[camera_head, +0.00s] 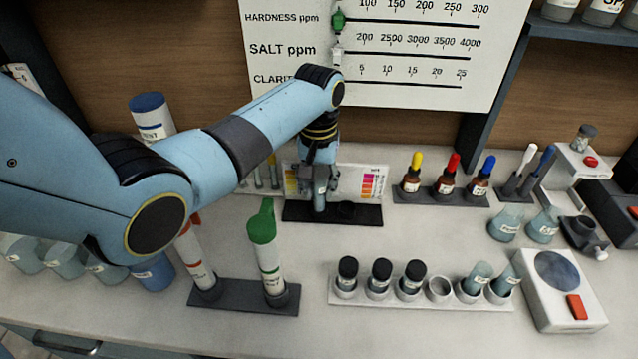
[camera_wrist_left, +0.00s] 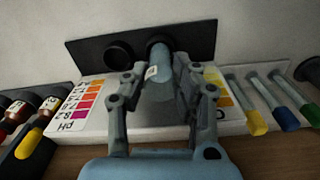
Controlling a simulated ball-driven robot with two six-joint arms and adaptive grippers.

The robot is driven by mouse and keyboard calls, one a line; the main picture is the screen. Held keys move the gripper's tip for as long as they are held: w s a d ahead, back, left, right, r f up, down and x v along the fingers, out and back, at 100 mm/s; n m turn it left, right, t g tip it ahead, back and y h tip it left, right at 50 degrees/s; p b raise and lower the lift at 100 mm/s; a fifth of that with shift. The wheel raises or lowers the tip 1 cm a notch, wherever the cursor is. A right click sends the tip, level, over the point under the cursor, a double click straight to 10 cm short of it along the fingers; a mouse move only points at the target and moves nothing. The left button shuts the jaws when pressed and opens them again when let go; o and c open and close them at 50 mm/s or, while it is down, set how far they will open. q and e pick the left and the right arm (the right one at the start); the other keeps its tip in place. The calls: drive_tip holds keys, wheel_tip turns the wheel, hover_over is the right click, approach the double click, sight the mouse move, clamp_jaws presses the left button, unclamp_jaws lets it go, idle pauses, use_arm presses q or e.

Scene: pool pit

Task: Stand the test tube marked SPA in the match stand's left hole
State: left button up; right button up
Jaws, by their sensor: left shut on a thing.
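The match stand has a dark base (camera_head: 362,214) and a white back card with colour patches (camera_head: 372,182). It also shows in the left wrist view as a dark base (camera_wrist_left: 200,40), where its empty hole (camera_wrist_left: 118,52) is beside the tube. My left gripper (camera_head: 320,183) points down over the stand's left part. In the left wrist view my left gripper (camera_wrist_left: 160,70) is shut around a blue-grey test tube (camera_wrist_left: 158,62). The tube's lower end is at the stand's left hole; how deep it sits is hidden. Its small label is too small to read.
A rack with black-capped vials and tubes (camera_head: 393,296) stands in front. Dropper bottles (camera_head: 447,177) stand right of the stand. A holder with a green-topped tube (camera_head: 264,245) stands front left. More tubes (camera_wrist_left: 256,122) are beside the stand. Bare counter lies between stand and front rack.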

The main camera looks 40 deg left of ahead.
use_arm(q)
drive_tip(key=shift+f, duration=0.2)
idle(0.5)
drive_tip(key=o, duration=1)
drive_tip(key=shift+r+p, duration=0.7)
drive_tip(key=shift+r, duration=0.9)
wheel_tip(320, 180, up, 4)
drive_tip(key=shift+f, duration=0.1)
